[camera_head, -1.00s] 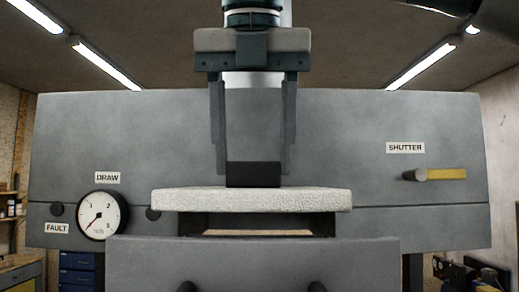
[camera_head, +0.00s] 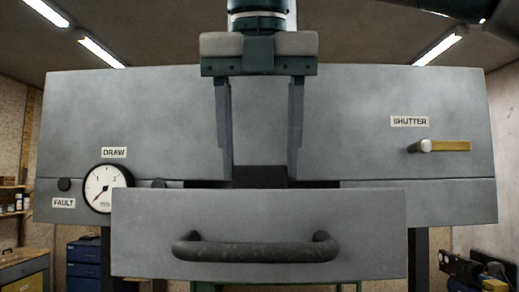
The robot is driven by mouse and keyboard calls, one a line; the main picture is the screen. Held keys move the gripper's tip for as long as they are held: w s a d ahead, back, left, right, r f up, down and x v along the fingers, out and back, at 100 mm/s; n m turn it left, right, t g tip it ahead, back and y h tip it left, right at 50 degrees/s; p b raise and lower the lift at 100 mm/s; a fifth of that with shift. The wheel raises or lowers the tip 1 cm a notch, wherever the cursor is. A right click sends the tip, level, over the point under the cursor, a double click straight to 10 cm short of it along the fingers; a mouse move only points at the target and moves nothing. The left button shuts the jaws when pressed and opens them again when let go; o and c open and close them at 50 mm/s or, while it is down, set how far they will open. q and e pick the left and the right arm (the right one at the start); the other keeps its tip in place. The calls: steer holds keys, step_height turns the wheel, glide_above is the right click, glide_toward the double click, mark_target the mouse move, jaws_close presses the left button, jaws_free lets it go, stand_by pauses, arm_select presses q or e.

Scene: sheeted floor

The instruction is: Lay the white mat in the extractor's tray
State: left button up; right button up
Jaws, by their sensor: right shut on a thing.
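My right gripper (camera_head: 259,178) comes down from above with its two fingers either side of a dark block (camera_head: 260,176), the grip on top of the white mat. The fingertips reach down to the top edge of the extractor's tray (camera_head: 350,220). The tray is pulled out, and its grey front panel faces me. The white mat itself is hidden behind this panel, so I cannot tell whether it touches the tray floor. My left gripper is not in view.
The grey extractor body (camera_head: 390,100) stands behind the tray. It carries a dial gauge (camera_head: 107,189) at left and a yellow shutter lever (camera_head: 450,146) at right. A dark bar handle (camera_head: 255,252) juts from the tray front. Blue drawers (camera_head: 83,262) stand at lower left.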

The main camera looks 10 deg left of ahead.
mark_target(259, 177)
steer(key=shift+f+b, duration=1.3)
steer(key=shift+f, duration=0.55)
steer(key=o, duration=1.5)
steer(key=shift+o, duration=0.2)
steer(key=shift+s+r, duration=0.1)
steer(key=shift+v, duration=0.85)
steer(key=v, duration=0.7)
steer(key=shift+p, duration=0.4)
steer(key=p+v, duration=0.5)
steer(key=v, duration=0.3)
steer(key=shift+r, duration=0.3)
